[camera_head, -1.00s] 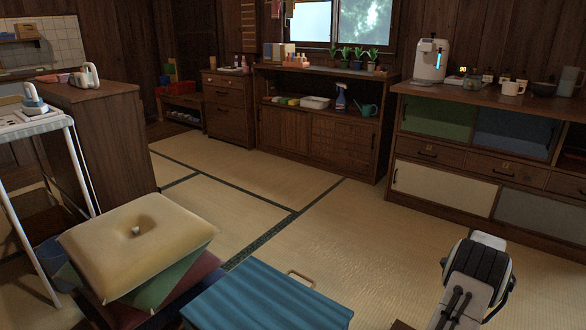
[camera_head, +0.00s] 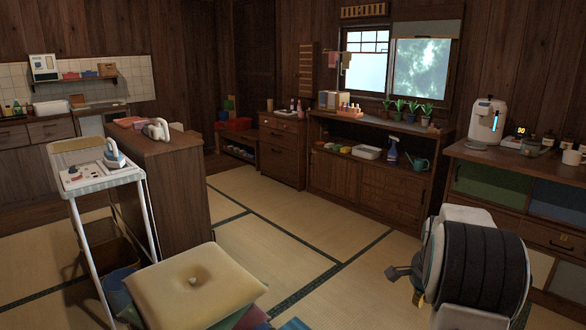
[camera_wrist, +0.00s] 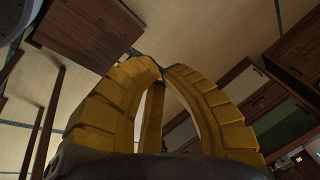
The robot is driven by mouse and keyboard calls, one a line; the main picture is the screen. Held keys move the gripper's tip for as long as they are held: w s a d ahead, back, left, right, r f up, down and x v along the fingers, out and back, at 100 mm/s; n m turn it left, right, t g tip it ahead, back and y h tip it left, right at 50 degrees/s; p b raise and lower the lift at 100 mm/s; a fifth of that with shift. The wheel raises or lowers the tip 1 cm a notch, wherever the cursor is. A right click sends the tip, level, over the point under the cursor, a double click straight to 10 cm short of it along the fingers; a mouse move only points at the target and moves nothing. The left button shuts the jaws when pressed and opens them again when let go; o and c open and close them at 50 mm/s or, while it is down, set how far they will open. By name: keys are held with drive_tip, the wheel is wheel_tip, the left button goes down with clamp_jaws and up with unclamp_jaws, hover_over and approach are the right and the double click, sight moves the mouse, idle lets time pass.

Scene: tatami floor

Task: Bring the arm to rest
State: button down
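My gripper (camera_wrist: 161,70) shows in the wrist view with its yellow ribbed fingers curved inward and their tips together. It looks shut, with nothing held between the fingers. It hangs in the air, with the floor and wooden furniture behind it. In the head view, my arm's dark ribbed and white part stands raised at the lower right, and the yellow fingers cannot be made out there.
A yellow cushion (camera_head: 195,286) lies on a stack at the front. A white stand (camera_head: 97,182) holds an iron (camera_head: 114,156) at left. Cabinets line the back and right walls. The tatami floor (camera_head: 277,228) in the middle is clear.

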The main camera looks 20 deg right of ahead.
drive_tip(key=s+a+r+n+y+p, duration=0.1)
drive_tip(key=s+a+r+n+p, duration=0.2)
drive_tip(key=a+r+n+p, duration=1.2)
drive_tip(key=s+a+r+n+p, duration=0.2)
drive_tip(key=s+a+r+p, duration=0.2)
drive_tip(key=s+a+r, duration=0.3)
drive_tip(key=s+a+r+n+y+p, duration=0.1)
drive_tip(key=s+a+r+n+p, duration=0.1)
drive_tip(key=s+a+r+p, duration=0.2)
drive_tip(key=s+a+r, duration=0.3)
drive_tip(key=a+r, duration=0.1)
drive_tip(key=a, duration=0.3)
drive_tip(key=shift+a+r+n+t+y+p, duration=0.25)
drive_tip(key=shift+a+n+t+y+p, duration=0.05)
drive_tip(key=shift+a+n, duration=0.1)
